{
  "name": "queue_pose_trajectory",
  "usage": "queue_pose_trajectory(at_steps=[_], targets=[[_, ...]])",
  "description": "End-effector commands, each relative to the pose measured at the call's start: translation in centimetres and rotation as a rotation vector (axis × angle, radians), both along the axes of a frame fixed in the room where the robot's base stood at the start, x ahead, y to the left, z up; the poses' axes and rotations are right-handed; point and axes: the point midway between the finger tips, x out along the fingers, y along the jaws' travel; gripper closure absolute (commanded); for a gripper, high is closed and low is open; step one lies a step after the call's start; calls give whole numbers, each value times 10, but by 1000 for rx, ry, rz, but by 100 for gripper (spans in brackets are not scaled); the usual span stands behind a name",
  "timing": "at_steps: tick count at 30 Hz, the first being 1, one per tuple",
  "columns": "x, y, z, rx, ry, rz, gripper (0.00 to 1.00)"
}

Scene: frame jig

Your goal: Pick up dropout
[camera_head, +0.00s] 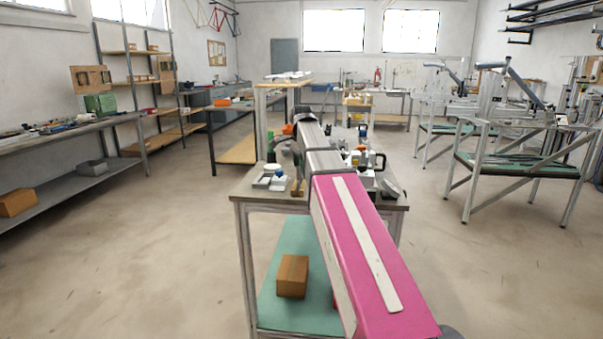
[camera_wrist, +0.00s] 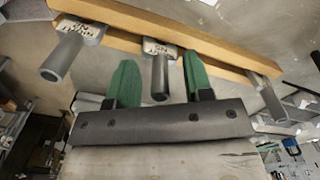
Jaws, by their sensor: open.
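In the wrist view, several grey metal pieces, each with a flat plate and a round stub, sit along a wooden rail (camera_wrist: 215,38). They look like dropouts. The middle dropout (camera_wrist: 160,78) lies between the two green fingers of my gripper (camera_wrist: 158,68), with a gap on each side. Another dropout (camera_wrist: 62,60) is to the left and a third (camera_wrist: 271,102) to the right. My gripper is open and holds nothing. In the head view my pink arm hides the gripper, and I cannot make out the dropouts there.
A workbench (camera_head: 240,190) in front of me carries small containers and tools. A brown box (camera_head: 292,276) sits on its green lower shelf. A wooden-topped stand (camera_head: 285,84) rises behind. Metal frame stands (camera_head: 520,150) are at the right.

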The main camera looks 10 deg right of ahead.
Motion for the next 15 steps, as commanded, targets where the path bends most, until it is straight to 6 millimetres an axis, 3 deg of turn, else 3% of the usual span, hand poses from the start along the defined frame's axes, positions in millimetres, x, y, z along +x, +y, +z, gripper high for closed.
queue_pose_trajectory(at_steps=[5, 9, 15], targets=[[0, 0, 0, 0, 0, 0, 53], [0, 0, 0, 0, 0, 0, 99], [0, 0, 0, 0, 0, 0, 100]])
